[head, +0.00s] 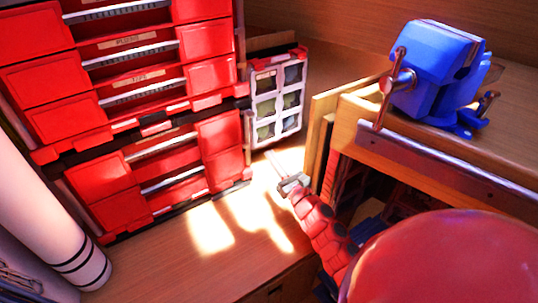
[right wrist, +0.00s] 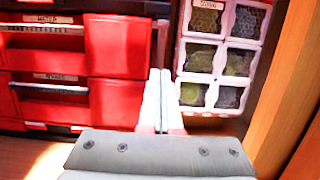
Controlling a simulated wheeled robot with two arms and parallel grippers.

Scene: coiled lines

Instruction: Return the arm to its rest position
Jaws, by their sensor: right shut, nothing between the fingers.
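My right gripper (head: 283,172) is at the end of my red segmented arm, which comes up from the lower right in the head view. It is in front of the red drawer cabinet and the white compartment case. In the right wrist view its two pale fingers (right wrist: 157,98) lie together, shut and empty. They point toward the gap between a red drawer front and the white case. My left gripper is not in view.
A red drawer cabinet (head: 165,188) stands at left. A white compartment case (head: 276,105) is beside it. A wooden workbench (head: 385,128) with a blue vise (head: 435,72) stands right of my arm. A white cylinder (head: 48,215) is at far left. Sunlit wooden surface (head: 185,270) is clear.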

